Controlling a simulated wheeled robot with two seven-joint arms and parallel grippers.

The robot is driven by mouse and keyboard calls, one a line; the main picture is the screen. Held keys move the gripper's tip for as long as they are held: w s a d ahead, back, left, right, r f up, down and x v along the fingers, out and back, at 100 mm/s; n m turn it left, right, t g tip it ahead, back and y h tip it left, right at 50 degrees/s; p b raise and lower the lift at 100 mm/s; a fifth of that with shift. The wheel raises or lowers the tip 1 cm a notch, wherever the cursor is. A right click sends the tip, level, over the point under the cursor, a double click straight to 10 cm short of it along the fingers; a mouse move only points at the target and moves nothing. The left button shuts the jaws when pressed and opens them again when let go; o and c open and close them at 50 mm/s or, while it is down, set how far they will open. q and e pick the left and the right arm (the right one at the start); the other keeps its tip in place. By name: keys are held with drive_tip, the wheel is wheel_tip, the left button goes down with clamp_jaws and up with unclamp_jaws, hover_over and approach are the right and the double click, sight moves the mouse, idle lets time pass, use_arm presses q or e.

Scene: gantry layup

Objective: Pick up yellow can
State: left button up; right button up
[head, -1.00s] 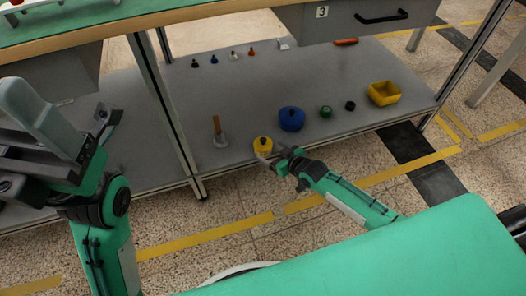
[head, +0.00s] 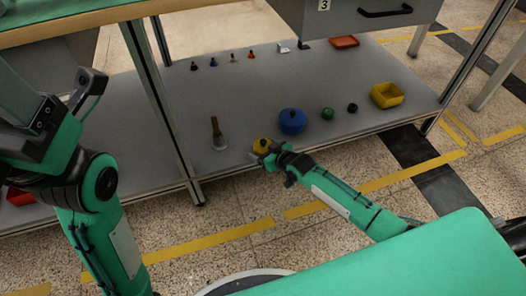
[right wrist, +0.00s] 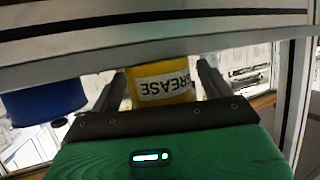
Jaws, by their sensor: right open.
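The yellow can (head: 261,144) stands on the grey lower shelf near its front edge. In the right wrist view the yellow can (right wrist: 162,84) carries a white label reading "GREASE", upside down in that picture. My right gripper (head: 262,157) is at the can's near side. In the right wrist view its two fingers (right wrist: 162,92) are apart, one on each side of the can; I cannot tell whether they touch it. My left arm stands at the left of the head view, and its gripper is out of the frame.
On the lower shelf (head: 250,100), a blue container (head: 291,121), a green one (head: 327,114), a small black item (head: 352,107) and a yellow bin (head: 387,95) stand to the right. A brush (head: 217,134) is to the left. A table leg (head: 165,110) rises left of it.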

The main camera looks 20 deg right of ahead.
clamp_jaws()
drive_tip(key=shift+r, duration=0.1)
